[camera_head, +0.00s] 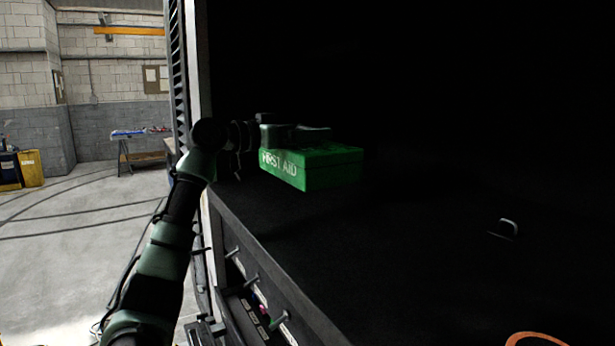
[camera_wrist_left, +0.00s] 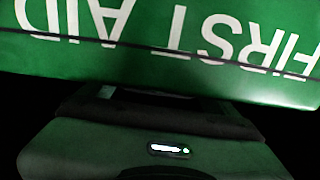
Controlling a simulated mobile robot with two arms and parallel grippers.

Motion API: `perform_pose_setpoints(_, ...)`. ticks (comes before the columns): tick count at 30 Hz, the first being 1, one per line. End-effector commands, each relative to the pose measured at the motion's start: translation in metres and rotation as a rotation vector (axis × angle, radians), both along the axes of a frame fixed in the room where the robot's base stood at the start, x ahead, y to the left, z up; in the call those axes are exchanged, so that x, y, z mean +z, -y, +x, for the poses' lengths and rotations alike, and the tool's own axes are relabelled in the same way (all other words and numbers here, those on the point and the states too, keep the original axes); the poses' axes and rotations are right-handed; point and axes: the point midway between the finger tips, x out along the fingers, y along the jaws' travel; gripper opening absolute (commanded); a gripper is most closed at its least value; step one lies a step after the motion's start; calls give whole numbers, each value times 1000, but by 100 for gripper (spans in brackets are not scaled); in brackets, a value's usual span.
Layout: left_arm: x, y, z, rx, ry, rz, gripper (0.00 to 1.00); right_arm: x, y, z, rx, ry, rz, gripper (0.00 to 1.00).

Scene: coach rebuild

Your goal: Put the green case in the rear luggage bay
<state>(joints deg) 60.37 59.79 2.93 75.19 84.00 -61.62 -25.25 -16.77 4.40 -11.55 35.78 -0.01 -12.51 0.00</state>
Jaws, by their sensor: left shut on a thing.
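The green case (camera_head: 335,170), marked FIRST AID, is inside the dark luggage bay, near its left side and behind the front edge of the bay floor (camera_head: 330,260). My left gripper (camera_head: 305,133) is at the top of the case and shut on it. In the left wrist view the case (camera_wrist_left: 160,55) fills the upper part, its lettering upside down, with the gripper body below. The fingertips are not clear there. I cannot tell whether the case rests on the floor or is slightly above it. My right gripper is not in view.
A pale post (camera_head: 195,60) bounds the bay on the left. Small levers (camera_head: 252,280) sit below the floor's front edge. A small grey piece (camera_head: 508,228) and an orange curved thing (camera_head: 535,338) are at the right. The bay's depth is too dark to see.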

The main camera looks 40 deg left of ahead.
Motion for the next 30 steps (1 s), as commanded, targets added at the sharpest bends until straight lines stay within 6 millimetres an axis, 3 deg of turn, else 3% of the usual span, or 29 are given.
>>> perform_pose_setpoints(9,-48,0,-1,0,5,0,18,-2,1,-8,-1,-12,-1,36)
perform_pose_setpoints(17,-62,0,-1,1,9,-1,18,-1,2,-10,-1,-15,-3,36)
perform_pose_setpoints(24,-89,0,-1,0,7,-2,18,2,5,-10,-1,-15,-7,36)
perform_pose_setpoints(30,-94,0,-1,1,9,-1,18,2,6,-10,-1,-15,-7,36)
